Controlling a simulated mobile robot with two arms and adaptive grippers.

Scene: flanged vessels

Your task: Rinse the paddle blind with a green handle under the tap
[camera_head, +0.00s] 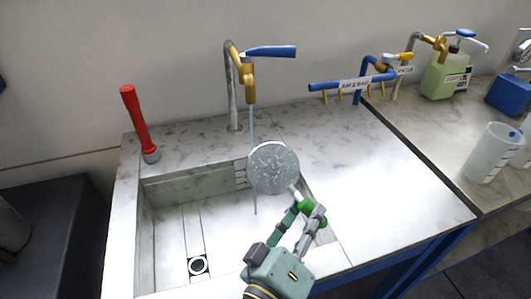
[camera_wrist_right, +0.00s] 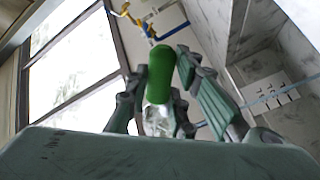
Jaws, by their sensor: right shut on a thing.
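The paddle blind (camera_head: 273,168) is a round, grey, speckled disc on a short stem with a green handle (camera_head: 305,205). My right gripper (camera_head: 300,217) is shut on the green handle and holds the disc up over the sink's right part. In the right wrist view the green handle (camera_wrist_right: 160,72) stands between the fingers of my right gripper (camera_wrist_right: 158,95). The brass tap (camera_head: 249,85) with a blue lever (camera_head: 270,51) stands behind the sink. A thin stream of water (camera_head: 252,125) falls from it and passes behind or at the disc's left edge; I cannot tell which. My left gripper is not in view.
A blue labelled rack (camera_head: 352,84), a green container (camera_head: 447,75) and a clear beaker (camera_head: 493,152) are to the right. The counter (camera_head: 370,160) right of the sink is clear.

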